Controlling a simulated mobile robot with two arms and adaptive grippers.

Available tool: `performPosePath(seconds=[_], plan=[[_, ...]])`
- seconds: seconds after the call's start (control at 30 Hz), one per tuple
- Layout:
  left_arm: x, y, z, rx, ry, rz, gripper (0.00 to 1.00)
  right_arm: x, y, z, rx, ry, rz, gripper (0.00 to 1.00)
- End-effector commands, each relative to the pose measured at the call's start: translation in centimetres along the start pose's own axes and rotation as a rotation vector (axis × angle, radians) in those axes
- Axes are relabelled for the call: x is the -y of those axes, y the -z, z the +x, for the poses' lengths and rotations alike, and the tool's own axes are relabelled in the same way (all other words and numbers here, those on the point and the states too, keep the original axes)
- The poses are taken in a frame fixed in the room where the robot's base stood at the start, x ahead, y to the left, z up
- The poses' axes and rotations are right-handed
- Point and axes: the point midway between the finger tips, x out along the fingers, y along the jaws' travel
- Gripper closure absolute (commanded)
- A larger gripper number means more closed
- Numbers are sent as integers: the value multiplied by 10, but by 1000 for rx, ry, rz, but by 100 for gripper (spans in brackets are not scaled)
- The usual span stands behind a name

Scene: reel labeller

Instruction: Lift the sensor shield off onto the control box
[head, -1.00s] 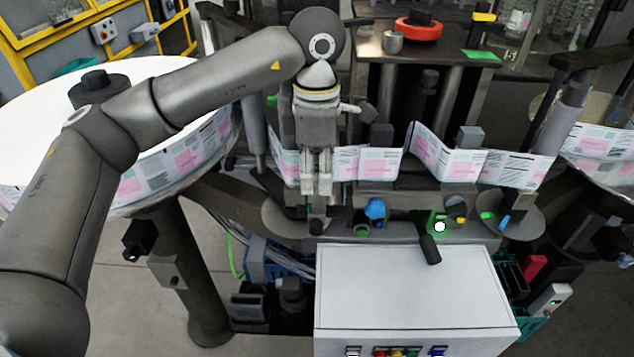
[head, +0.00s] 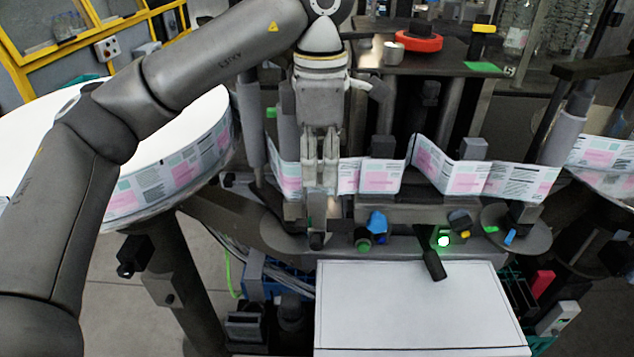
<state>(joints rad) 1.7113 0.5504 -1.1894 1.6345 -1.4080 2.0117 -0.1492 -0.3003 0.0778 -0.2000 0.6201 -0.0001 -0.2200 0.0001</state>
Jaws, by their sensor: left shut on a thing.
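My left gripper (head: 319,188) points down in front of the label strip, left of centre. Its fingers are shut on a small greyish piece, which I take to be the sensor shield (head: 318,208). The piece is mostly hidden by the fingers, and its outline is hard to tell from the dark machine parts below. The control box (head: 415,305) is a white box in the lower middle, to the right of and nearer than the gripper. The visible part of its top is bare except for a black bar-shaped part overlapping its back edge. My right gripper is not in view.
The label strip (head: 435,170) runs across behind the gripper from the large white reel (head: 175,120). A blue knob (head: 377,222), a lit green lamp (head: 443,241) and the black bar (head: 433,264) stand along the control box's back edge. A red ring (head: 419,42) sits on a rear platform.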

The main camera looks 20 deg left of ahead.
Motion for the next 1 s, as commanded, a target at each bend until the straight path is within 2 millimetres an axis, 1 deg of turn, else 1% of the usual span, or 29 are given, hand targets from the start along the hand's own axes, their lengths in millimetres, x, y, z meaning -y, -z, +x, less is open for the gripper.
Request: performPosePath(seconds=[0.03,0.17,0.2,0.3,0.4,0.5,0.7,1.0], plan=[[7,-1,-11,0,-8,1,100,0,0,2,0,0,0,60],[29,-5,-36,0,-8,-1,100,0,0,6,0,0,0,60],[42,-8,-37,-1,-8,3,100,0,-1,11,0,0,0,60],[66,-13,-47,-1,-6,3,100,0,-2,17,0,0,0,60],[85,-17,-57,-1,-5,1,100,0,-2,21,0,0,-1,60],[99,-20,-64,-1,-3,1,100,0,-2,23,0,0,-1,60],[112,-22,-74,-1,-1,-3,100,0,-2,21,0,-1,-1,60],[113,-22,-94,-1,0,-3,100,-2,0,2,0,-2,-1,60]])
